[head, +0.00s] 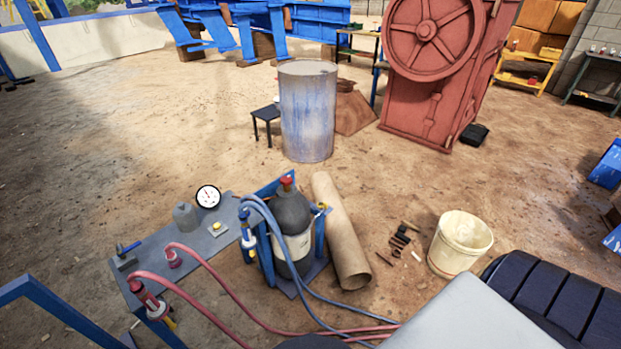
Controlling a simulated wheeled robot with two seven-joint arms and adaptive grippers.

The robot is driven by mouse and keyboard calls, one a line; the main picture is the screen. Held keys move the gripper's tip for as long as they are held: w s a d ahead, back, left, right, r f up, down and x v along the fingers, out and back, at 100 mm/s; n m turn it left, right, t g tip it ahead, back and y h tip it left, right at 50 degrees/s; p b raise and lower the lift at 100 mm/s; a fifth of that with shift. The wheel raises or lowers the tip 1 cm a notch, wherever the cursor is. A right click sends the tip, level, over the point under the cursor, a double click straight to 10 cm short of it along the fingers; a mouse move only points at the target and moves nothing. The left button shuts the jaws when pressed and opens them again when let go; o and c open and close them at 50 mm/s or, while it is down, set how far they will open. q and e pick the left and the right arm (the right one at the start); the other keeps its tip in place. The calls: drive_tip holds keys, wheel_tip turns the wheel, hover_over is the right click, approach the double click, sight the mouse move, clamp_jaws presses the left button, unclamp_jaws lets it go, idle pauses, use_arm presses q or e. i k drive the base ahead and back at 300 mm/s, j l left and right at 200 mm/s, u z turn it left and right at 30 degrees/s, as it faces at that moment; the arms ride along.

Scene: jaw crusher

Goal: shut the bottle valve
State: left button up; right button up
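A dark grey gas bottle (291,215) with a pale label (299,246) stands upright in a blue stand (266,255) near the middle. Its red valve knob (287,182) sits on top, and nothing covers it. I cannot tell from this view how far the valve is turned. Blue hoses (262,215) and red hoses (205,265) run around and in front of the stand. Neither of my grippers is in view.
A grey bench (150,262) left of the bottle holds a round gauge (208,197) and small items. A brown tube (340,235) lies right of the stand. A cream bucket (459,245) and loose pieces are farther right. A blue drum (307,115) stands behind.

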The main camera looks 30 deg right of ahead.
sight(285, 180)
drive_tip(key=z, duration=0.9)
drive_tip(key=j+z, duration=0.5)
drive_tip(key=k+j+z, duration=0.1)
drive_tip(key=j+z, duration=0.35)
